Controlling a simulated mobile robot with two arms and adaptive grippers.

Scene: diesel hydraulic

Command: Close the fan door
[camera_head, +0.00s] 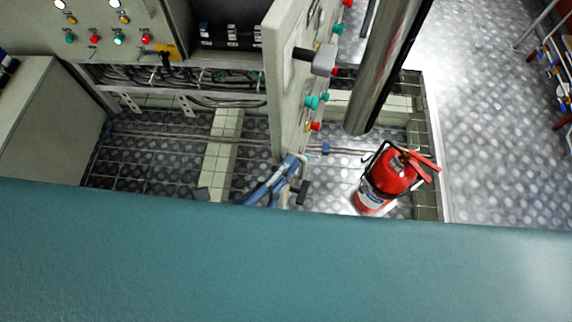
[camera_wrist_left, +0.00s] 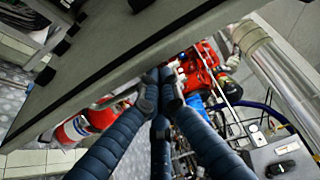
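I take the grey cabinet door (camera_head: 284,80) in the head view to be the fan door. It stands open, seen nearly edge-on, with a dark handle (camera_head: 318,58) and coloured buttons on its right face. In the left wrist view a broad grey panel (camera_wrist_left: 100,75), apparently this door, crosses the top. My left gripper (camera_head: 294,172) is at the door's lower end. In the wrist view its blue fingers (camera_wrist_left: 160,88) converge with their tips close together at the panel's edge. I cannot tell whether they touch it. My right gripper is not in view.
A red fire extinguisher (camera_head: 385,182) stands right of the door, near a metal pipe (camera_head: 385,65). A control panel (camera_head: 112,35) is at the upper left. A wide teal surface (camera_head: 280,265) fills the bottom and hides my arm.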

